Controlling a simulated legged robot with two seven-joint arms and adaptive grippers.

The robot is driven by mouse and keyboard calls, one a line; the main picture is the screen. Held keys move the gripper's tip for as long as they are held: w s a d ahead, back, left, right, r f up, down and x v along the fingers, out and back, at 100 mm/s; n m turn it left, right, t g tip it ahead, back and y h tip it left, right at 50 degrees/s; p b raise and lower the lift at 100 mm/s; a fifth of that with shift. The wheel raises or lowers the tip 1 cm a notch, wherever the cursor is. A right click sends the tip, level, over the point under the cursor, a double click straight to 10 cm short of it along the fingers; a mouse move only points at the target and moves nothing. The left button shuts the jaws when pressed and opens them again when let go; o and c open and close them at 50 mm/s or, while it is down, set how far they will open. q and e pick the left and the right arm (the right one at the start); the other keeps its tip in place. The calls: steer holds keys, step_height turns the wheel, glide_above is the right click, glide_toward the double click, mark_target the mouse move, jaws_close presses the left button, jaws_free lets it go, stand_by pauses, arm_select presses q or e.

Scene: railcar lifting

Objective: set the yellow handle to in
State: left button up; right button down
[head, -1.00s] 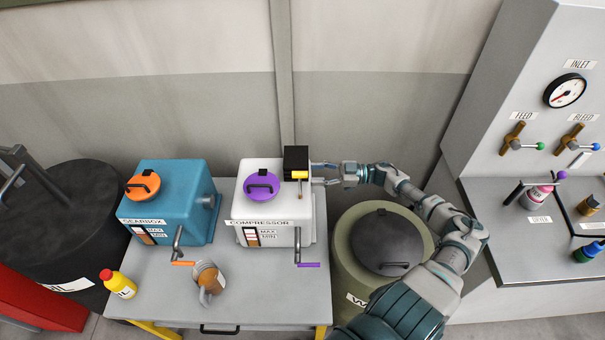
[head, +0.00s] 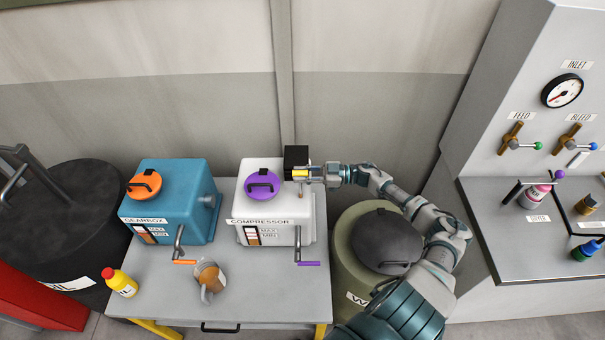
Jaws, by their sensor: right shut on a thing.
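The yellow handle (head: 300,173) sits on the front of a small black box (head: 296,156) at the right side of the white compressor (head: 263,200). My right gripper (head: 306,173) reaches in from the right and is shut on the yellow handle. Its fingers cover part of the handle. A thin stem hangs below the handle. My left gripper does not show in the head view.
The blue gearbox (head: 172,205), a yellow bottle (head: 120,282) and a jug (head: 210,278) stand on the grey table (head: 255,290). A lidded drum (head: 345,255) stands under my right arm. A panel with gauge (head: 562,91) and valves is at right.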

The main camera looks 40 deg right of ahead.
steer(key=shift+a+r, duration=0.15)
steer(key=shift+r, duration=0.15)
steer(key=shift+f, duration=0.15)
steer(key=b, duration=0.4)
glide_above(301, 197)
step_height(301, 197, down, 7)
steer(key=shift+f, duration=0.1)
steer(key=shift+f+b, duration=0.6)
steer(key=shift+f, duration=0.55)
steer(key=shift+r, duration=0.1)
steer(key=c, duration=1.2)
jaws_free()
steer(key=shift+o, duration=1.1)
steer(key=shift+w+a, duration=0.25)
steer(key=shift+s+d, duration=0.2)
steer(key=shift+s, duration=0.05)
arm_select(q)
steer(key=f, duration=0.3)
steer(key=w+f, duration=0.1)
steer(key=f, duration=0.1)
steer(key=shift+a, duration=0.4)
arm_select(e)
steer(key=v, duration=1.1)
